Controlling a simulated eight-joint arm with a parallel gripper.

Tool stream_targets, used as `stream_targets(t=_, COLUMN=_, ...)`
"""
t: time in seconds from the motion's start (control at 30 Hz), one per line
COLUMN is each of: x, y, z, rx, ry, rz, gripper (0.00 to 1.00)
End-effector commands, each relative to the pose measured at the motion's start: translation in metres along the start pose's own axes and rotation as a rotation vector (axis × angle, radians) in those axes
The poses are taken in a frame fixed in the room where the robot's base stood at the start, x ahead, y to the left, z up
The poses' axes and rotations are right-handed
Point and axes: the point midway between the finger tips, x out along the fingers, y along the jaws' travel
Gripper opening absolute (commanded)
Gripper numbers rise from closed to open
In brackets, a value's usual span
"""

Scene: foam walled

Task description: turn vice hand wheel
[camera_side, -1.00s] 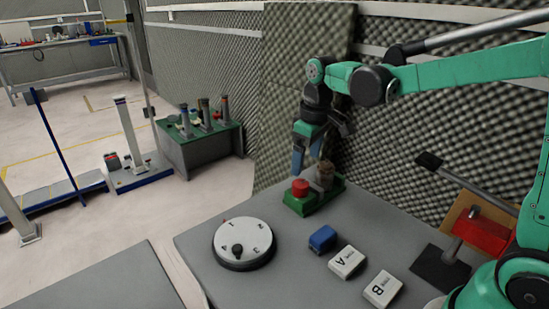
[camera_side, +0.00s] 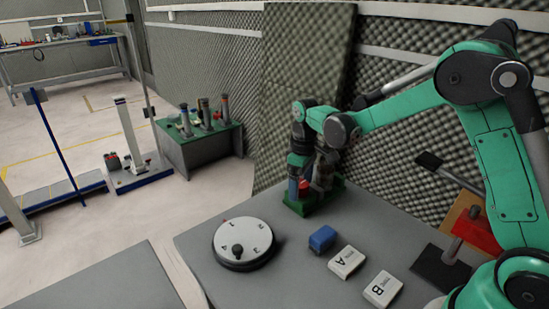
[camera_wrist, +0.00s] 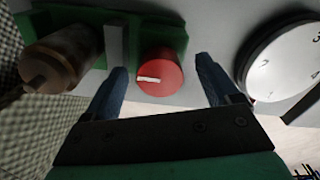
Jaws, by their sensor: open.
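The vice has a green base (camera_side: 328,199) on the grey table, against the foam wall. Its red hand wheel (camera_side: 304,186) is partly hidden by my gripper in the side view. In the wrist view the red hand wheel (camera_wrist: 161,72) faces me with a short white mark on it. My gripper (camera_wrist: 163,67) is open, with one blue finger on each side of the wheel and visible gaps between. In the side view my gripper (camera_side: 299,190) points down at the wheel. A brown metal cylinder (camera_wrist: 62,58) lies beside a grey jaw plate (camera_wrist: 116,45) on the green base.
A round white dial (camera_side: 243,238) stands left of the vice and also shows in the wrist view (camera_wrist: 290,62). A blue block (camera_side: 322,238) and white blocks A (camera_side: 346,262) and B (camera_side: 382,289) lie in front. The foam wall (camera_side: 395,150) is close behind.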

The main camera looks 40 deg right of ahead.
Motion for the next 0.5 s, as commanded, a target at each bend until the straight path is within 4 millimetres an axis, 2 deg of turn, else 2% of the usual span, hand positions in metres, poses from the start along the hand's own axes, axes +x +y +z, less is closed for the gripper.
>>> stream_targets(t=0.07, x=-0.0002, y=0.0, z=0.0, rx=0.0, ry=0.0, rz=0.0, gripper=0.81)
stream_targets(t=0.17, x=-0.0003, y=0.0, z=0.0, rx=0.0, ry=0.0, rz=0.0, gripper=0.56)
stream_targets(t=0.3, x=-0.0004, y=-0.0001, z=0.0, rx=0.0, ry=0.0, rz=0.0, gripper=0.16)
stream_targets(t=0.37, x=-0.0004, y=-0.0001, z=0.0, rx=0.0, ry=0.0, rz=0.0, gripper=0.0)
stream_targets(t=0.5, x=-0.0005, y=-0.0001, z=0.0, rx=0.004, ry=0.0, rz=0.0, gripper=0.0)
